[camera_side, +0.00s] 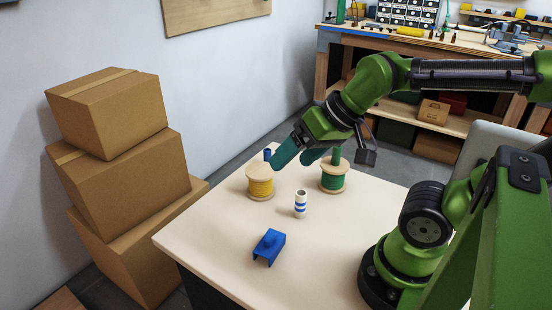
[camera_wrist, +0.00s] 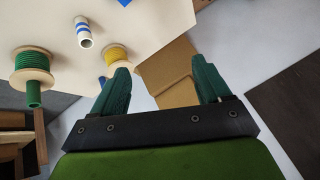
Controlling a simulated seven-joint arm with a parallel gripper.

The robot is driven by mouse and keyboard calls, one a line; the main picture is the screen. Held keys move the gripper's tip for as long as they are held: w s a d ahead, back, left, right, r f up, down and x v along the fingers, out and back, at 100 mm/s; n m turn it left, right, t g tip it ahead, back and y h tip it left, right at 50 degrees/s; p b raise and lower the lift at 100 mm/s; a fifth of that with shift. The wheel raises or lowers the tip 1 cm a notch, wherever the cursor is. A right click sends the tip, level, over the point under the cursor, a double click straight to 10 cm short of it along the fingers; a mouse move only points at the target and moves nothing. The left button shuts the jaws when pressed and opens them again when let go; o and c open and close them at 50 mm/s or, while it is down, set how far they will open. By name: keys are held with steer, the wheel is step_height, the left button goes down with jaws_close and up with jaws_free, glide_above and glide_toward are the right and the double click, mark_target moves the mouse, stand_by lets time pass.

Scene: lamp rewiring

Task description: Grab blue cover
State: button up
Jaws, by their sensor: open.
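Only a sliver of blue, probably the cover (camera_wrist: 124,2), shows at the top edge of the wrist view. My gripper (camera_side: 294,156) has teal fingers and is raised near the two spools, well behind the cover and apart from it. In the wrist view my gripper (camera_wrist: 161,76) has its fingers spread wide with nothing between them.
A yellow spool (camera_side: 260,188) and a green spool (camera_side: 333,179) stand on the table (camera_side: 222,250). A white cylinder with blue bands (camera_side: 300,204) stands between them and the cover. Stacked cardboard boxes (camera_side: 120,175) rise at left. The table around the cover is clear.

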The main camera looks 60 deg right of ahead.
mark_target(270, 237)
steer(key=w+a+f+n+g, duration=0.1)
steer(key=f+n+g, duration=0.1)
steer(key=f+n, duration=0.5)
steer(key=w+a+f+n+g+h, duration=0.1)
steer(key=f+n+g, duration=0.1)
steer(key=f+n, duration=0.6)
steer(key=w+a+f+n+g+h, duration=0.1)
steer(key=w+f+n+g, duration=0.1)
steer(key=f+n, duration=0.6)
steer(key=shift+w+a+f+g, duration=0.1)
steer(key=shift+a+f+g, duration=0.1)
steer(key=shift+g, duration=0.2)
steer(key=shift+c, duration=0.2)
